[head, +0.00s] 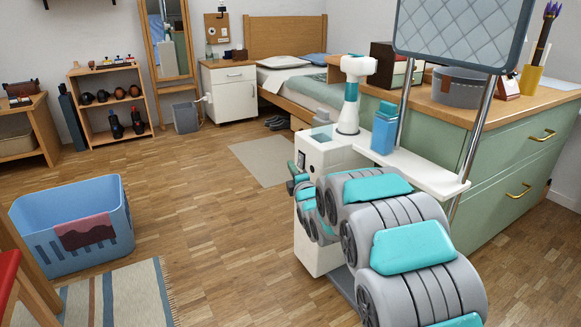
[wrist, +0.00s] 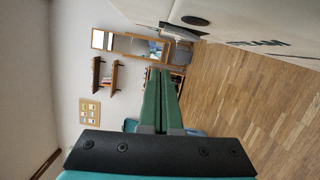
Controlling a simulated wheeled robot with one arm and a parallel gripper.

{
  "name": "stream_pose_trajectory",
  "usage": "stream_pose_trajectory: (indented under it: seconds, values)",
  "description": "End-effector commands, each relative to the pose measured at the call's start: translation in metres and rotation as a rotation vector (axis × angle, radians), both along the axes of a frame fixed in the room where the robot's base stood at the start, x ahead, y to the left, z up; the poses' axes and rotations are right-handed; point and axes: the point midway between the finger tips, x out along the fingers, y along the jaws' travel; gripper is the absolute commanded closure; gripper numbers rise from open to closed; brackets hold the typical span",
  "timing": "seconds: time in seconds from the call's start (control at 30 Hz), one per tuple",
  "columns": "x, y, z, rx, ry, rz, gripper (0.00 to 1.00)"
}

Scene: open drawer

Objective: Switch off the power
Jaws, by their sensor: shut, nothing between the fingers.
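A white upright appliance (head: 328,152) with a teal top window stands left of the green cabinet. A small dark feature (head: 301,160), possibly its switch, shows on its front face; its setting is too small to tell. A white body (wrist: 230,18) with dark lettering and a black oval (wrist: 195,21) fills the upper right of the wrist view. My gripper (wrist: 160,72) is shut and empty, its green fingers together and apart from that body in the picture.
A quilted panel (head: 462,32) on metal poles and a white shelf with a blue bottle (head: 384,128) stand above my arm. The green cabinet (head: 520,165) is at right. A blue basket (head: 75,215) is at left. Wooden floor between is free.

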Motion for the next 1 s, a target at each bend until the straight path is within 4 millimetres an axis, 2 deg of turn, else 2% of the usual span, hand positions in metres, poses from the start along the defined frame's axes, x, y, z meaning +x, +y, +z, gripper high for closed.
stream_pose_trajectory:
  seconds: [0.3,0.5,1.0]
  values:
    - [-0.045,-0.017,0.001,-0.004,0.004,-0.001,1.0]
    - [-0.064,-0.023,0.002,-0.001,0.002,0.0,1.0]
    - [-0.069,-0.026,0.002,0.001,0.004,-0.001,1.0]
